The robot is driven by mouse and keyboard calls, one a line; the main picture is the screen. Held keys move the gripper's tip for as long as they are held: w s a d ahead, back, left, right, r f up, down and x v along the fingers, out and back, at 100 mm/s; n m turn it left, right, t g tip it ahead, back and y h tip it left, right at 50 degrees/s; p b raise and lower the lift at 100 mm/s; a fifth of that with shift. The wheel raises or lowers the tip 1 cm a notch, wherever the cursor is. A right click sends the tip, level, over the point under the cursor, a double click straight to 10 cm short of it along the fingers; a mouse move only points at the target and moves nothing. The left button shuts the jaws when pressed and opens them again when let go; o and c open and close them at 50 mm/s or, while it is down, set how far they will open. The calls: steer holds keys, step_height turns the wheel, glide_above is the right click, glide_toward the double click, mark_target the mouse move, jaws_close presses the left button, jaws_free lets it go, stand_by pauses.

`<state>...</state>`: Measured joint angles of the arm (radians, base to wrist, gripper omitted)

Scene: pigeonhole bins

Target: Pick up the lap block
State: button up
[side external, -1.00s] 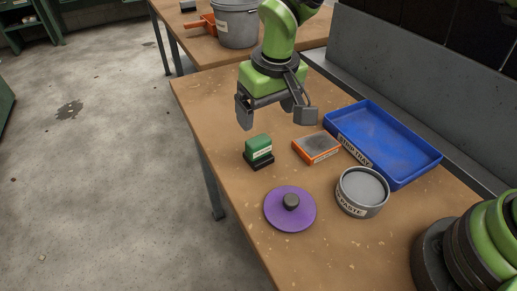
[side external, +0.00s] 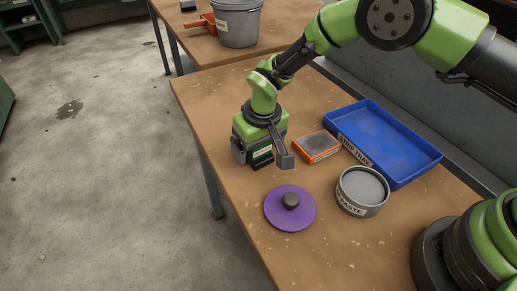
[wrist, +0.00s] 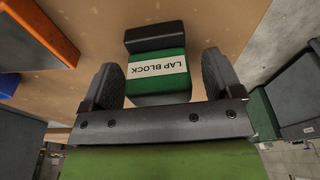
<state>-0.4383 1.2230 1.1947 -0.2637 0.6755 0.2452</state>
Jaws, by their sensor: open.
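The lap block (side external: 262,157) is a green block with a white label and a dark base, standing on the wooden table. In the side view it is mostly hidden by my gripper (side external: 264,156). In the wrist view the lap block (wrist: 157,85) shows its "LAP BLOCK" label between my two fingers. My gripper (wrist: 160,82) is open, with one finger on each side of the green part. A gap shows on the right finger's side; I cannot tell if the left finger touches.
An orange-edged box with a grey top (side external: 317,147) lies close to the gripper's right. The table's left edge is close.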

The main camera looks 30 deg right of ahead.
steer(key=shift+c, duration=0.4)
steer(key=c, duration=1.1)
steer(key=shift+r, duration=0.15)
